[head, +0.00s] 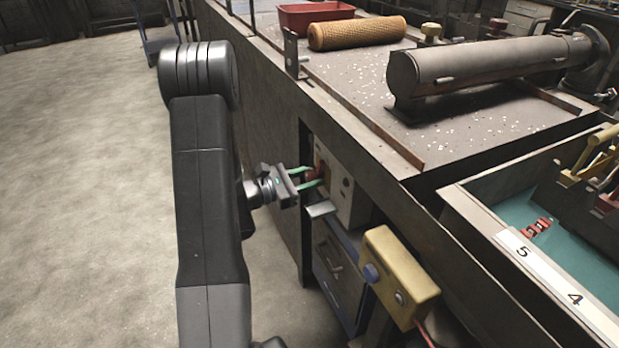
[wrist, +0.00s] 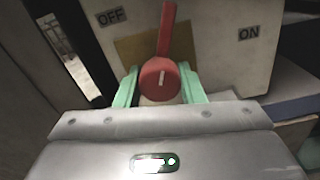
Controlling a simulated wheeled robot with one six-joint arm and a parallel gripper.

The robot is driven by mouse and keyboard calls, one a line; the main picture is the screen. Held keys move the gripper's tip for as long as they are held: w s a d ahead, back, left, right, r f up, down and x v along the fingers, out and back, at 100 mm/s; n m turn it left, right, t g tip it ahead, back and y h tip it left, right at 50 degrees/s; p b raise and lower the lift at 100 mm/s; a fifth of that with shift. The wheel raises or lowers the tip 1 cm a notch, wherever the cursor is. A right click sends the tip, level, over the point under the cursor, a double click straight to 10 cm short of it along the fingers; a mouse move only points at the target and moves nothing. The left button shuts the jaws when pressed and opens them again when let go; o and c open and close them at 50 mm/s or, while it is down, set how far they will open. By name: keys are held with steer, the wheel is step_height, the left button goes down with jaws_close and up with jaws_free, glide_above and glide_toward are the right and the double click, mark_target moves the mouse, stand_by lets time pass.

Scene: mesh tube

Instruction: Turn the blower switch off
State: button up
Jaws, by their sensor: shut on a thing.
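The blower switch is a red rotary knob (wrist: 160,82) with a long red lever (wrist: 167,30), seen in the wrist view on a pale panel (wrist: 215,50). The lever points up, between the OFF label (wrist: 111,16) at left and the ON label (wrist: 249,33) at right. My gripper (wrist: 159,90) has its two green fingers closed on the round hub, one on each side. In the head view my gripper (head: 312,178) reaches the pale switch box (head: 343,190) on the bench side. The red knob (head: 314,174) shows only in part between the fingers there.
A yellow box (head: 402,272) with a blue button hangs on the bench side, just right of and below the switch. A small metal ledge (head: 320,209) juts out under it. The bench top (head: 350,85) overhangs above. The floor (head: 80,180) at left is clear.

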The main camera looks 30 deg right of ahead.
steer(key=shift+r+n+p, duration=0.2)
steer(key=shift+n+p, duration=0.85)
steer(key=shift+n, duration=0.05)
steer(key=shift+f+n+p, duration=0.2)
steer(key=shift+n+p, duration=0.6)
steer(key=shift+n, duration=0.5)
steer(key=o, duration=1)
steer(key=shift+a, duration=0.15)
steer(key=a, duration=0.4)
steer(key=w+a, duration=0.1)
steer(key=a, duration=0.4)
steer(key=a+p, duration=0.1)
steer(key=a, duration=0.3)
steer(key=shift+w+a, duration=0.25)
steer(key=d, duration=0.4)
steer(key=s+d, duration=0.1)
steer(key=d, duration=0.4)
steer(key=d+b, duration=0.1)
steer(key=d, duration=0.3)
steer(key=shift+s+d, duration=0.3)
steer(key=shift+d, duration=0.1)
